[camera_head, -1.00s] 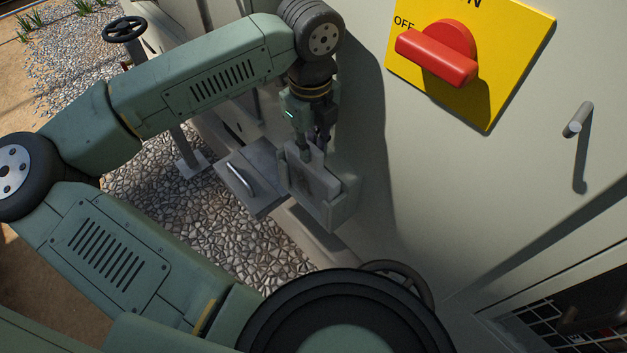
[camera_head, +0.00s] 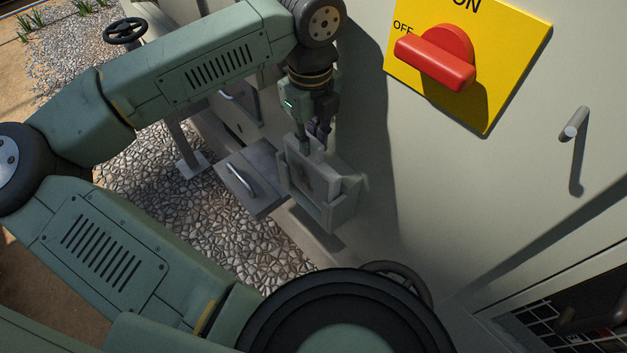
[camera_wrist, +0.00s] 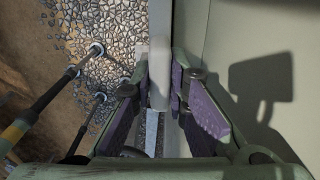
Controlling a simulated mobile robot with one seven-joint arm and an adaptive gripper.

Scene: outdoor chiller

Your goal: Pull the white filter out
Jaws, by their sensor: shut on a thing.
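The white filter (camera_head: 308,172) is a pale, flat slab with a raised tab, standing in a grey box-like housing (camera_head: 335,213) on the cabinet's side. My gripper (camera_head: 316,140) is above it, pointing down, with its fingers at the filter's top tab. In the wrist view my gripper (camera_wrist: 160,88) has its purple-padded fingers on both sides of the pale filter (camera_wrist: 159,70). The filter stands partly above the housing's rim; its lower part is hidden inside. A grey lid with a handle (camera_head: 252,178) hangs open to the left of the housing.
The cabinet wall (camera_head: 440,190) rises close on the right. It carries a yellow panel (camera_head: 505,60) with a red switch (camera_head: 436,58) and a metal handle (camera_head: 574,125). Gravel (camera_head: 215,230) lies below, and a dark handwheel (camera_head: 125,31) stands at upper left.

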